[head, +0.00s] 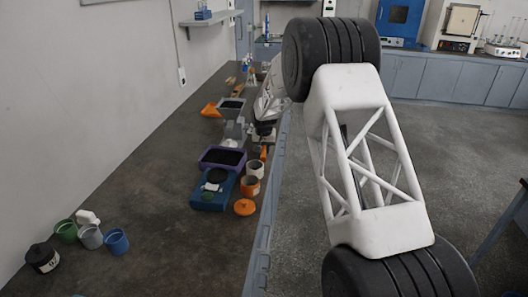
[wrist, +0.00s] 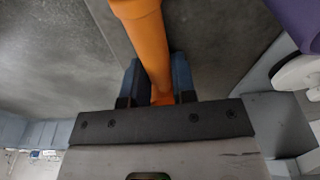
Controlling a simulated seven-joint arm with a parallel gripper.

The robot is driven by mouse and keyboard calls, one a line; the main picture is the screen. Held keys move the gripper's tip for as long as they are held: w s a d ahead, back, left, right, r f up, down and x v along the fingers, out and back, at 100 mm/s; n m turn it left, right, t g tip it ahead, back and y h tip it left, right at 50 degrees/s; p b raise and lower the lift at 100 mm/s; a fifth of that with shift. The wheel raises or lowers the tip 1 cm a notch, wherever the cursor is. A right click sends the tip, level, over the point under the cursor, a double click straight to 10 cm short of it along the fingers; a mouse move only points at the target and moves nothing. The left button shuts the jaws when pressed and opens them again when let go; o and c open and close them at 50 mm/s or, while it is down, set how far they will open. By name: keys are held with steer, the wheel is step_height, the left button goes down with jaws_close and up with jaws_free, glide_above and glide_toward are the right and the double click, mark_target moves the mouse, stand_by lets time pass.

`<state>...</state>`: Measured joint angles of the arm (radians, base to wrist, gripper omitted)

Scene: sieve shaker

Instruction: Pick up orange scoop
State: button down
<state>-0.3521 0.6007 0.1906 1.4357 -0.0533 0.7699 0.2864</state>
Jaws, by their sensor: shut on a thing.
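The orange scoop (wrist: 150,40) shows in the wrist view as a long orange handle with a wider collar at the top edge; its far end is out of frame. My gripper (wrist: 155,80) has a finger on each side of this handle and is shut on it. In the head view my gripper (head: 264,128) is small and partly hidden behind my arm, to the right of the purple tray. A small orange patch (head: 264,153) shows just below it; I cannot tell if this is the held scoop.
A purple tray (head: 240,166) with dark contents stands near a blue scale (head: 205,197). An orange-and-white jar (head: 250,186) and an orange lid (head: 244,207) lie near the bench edge. Several cups (head: 90,236) stand front left. Bare bench lies between.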

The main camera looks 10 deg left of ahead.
mark_target(264, 148)
steer(key=shift+r, duration=0.15)
step_height(264, 148, up, 10)
steer(key=shift+f, duration=0.1)
stand_by(0.7)
stand_by(0.4)
steer(key=c, duration=1.6)
jaws_free()
steer(key=shift+c, duration=0.8)
steer(key=s+a+m, duration=0.6)
steer(key=s+a, duration=0.1)
steer(key=a, duration=0.2)
steer(key=s+a+m+g+h, duration=0.1)
steer(key=s+a+m, duration=0.5)
steer(key=a, duration=0.4)
steer(key=shift+s+a+f, duration=0.15)
steer(key=shift+s+a, duration=0.05)
steer(key=shift+s, duration=0.3)
